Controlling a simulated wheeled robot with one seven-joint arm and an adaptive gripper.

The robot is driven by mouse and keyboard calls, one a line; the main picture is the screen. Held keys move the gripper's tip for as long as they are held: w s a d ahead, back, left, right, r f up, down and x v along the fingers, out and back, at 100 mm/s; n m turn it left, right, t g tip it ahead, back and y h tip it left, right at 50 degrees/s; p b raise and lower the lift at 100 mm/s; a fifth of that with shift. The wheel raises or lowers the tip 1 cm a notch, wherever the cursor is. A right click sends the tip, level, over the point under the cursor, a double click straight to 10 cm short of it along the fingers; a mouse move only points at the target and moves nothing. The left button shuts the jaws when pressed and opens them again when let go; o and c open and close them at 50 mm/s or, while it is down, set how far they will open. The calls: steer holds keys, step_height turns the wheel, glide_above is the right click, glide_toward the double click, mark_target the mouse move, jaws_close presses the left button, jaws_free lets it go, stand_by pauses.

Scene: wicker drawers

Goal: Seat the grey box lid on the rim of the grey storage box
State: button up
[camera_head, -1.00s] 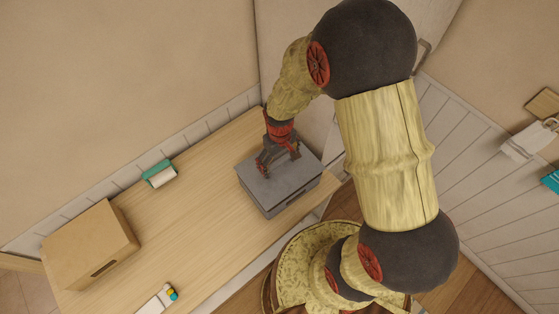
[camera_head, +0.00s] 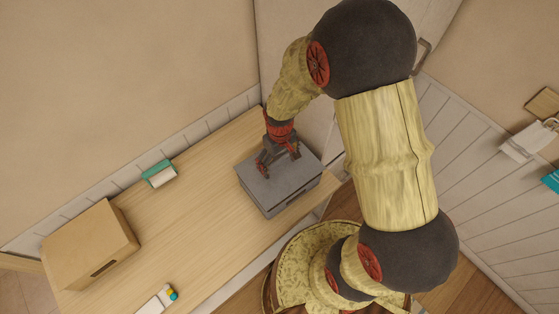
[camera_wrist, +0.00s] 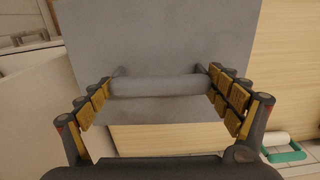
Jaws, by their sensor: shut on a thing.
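The grey box lid (camera_head: 283,183) lies flat over the top of the grey storage box (camera_head: 292,205) at the right end of the wooden table. It looks roughly lined up with the box, but I cannot tell whether it touches the rim all round. My gripper (camera_head: 278,163) is above the lid and shut on its handle. In the wrist view the lid (camera_wrist: 155,40) fills the middle, and its round bar handle (camera_wrist: 158,86) lies between the fingers of my gripper (camera_wrist: 160,90).
A tan box (camera_head: 90,245) stands at the table's left end. A green and white item (camera_head: 160,174) lies near the back edge, and a white item with coloured bits (camera_head: 160,299) near the front. The table's middle (camera_head: 200,220) is clear. A wall and cabinet stand close behind the box.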

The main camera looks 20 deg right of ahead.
mark_target(283, 175)
steer(key=shift+f+b, duration=0.9)
steer(key=shift+f, duration=0.45)
steer(key=o, duration=1.4)
steer(key=shift+r, duration=0.1)
step_height(283, 175, up, 12)
steer(key=shift+f, duration=0.1)
steer(key=s+r+m+t+b, duration=0.1)
steer(key=s+r+t+b, duration=0.1)
steer(key=s+r+b, duration=0.1)
steer(key=s+r+m+t+b, duration=0.1)
steer(key=s+r+b, duration=0.2)
steer(key=s+b, duration=0.3)
steer(key=s+r+m+t+b, duration=0.1)
steer(key=s+r+t+b, duration=0.1)
steer(key=s+b, duration=0.3)
steer(key=shift+r+t, duration=0.3)
steer(key=shift+r, duration=0.15)
